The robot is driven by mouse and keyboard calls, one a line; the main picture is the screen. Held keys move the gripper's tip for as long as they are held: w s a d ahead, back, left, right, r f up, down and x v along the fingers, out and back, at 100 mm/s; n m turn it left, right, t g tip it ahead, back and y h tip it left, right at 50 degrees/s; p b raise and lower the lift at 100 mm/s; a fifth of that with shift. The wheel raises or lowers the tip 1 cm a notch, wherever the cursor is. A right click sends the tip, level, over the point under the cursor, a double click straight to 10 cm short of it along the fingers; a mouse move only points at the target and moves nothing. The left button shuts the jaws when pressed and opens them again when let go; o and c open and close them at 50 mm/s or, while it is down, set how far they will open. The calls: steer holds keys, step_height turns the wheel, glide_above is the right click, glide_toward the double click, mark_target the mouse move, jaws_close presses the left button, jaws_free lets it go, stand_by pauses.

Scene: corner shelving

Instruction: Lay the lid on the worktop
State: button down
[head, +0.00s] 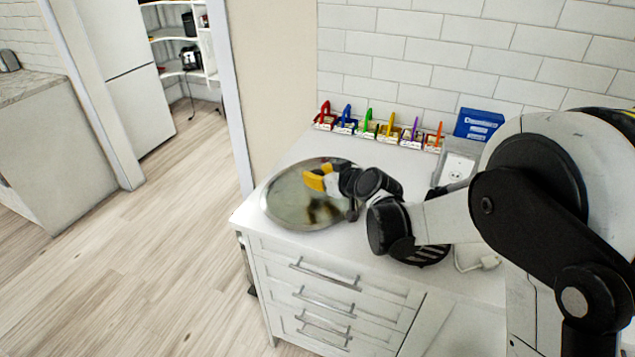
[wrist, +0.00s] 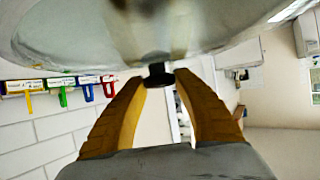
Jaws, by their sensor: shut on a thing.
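The lid (head: 287,202) is a large round, shiny, greyish disc over the left end of the white worktop (head: 408,165). My gripper (head: 316,181) has yellow fingers and reaches in from the right over the lid. In the wrist view the lid (wrist: 75,30) fills the top of the picture, and the yellow fingers (wrist: 159,76) are shut on its small dark knob (wrist: 158,74). I cannot tell whether the lid's rim touches the worktop or is slightly above it. My gripper hides part of the lid in the head view.
Several coloured holders (head: 367,125) stand in a row along the tiled wall. Drawers (head: 325,285) are below the worktop. Worktop between lid and holders is clear. Open floor (head: 160,235) lies to the left.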

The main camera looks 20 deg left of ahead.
steer(key=shift+f, duration=0.7)
steer(key=shift+f, duration=0.15)
steer(key=c, duration=1)
jaws_free()
steer(key=shift+d+r, duration=0.1)
steer(key=shift+r, duration=0.2)
steer(key=p+v, duration=0.3)
steer(key=v, duration=0.8)
steer(key=shift+s+d+r, duration=0.1)
steer(key=shift+s+d, duration=0.15)
steer(key=shift+s, duration=0.1)
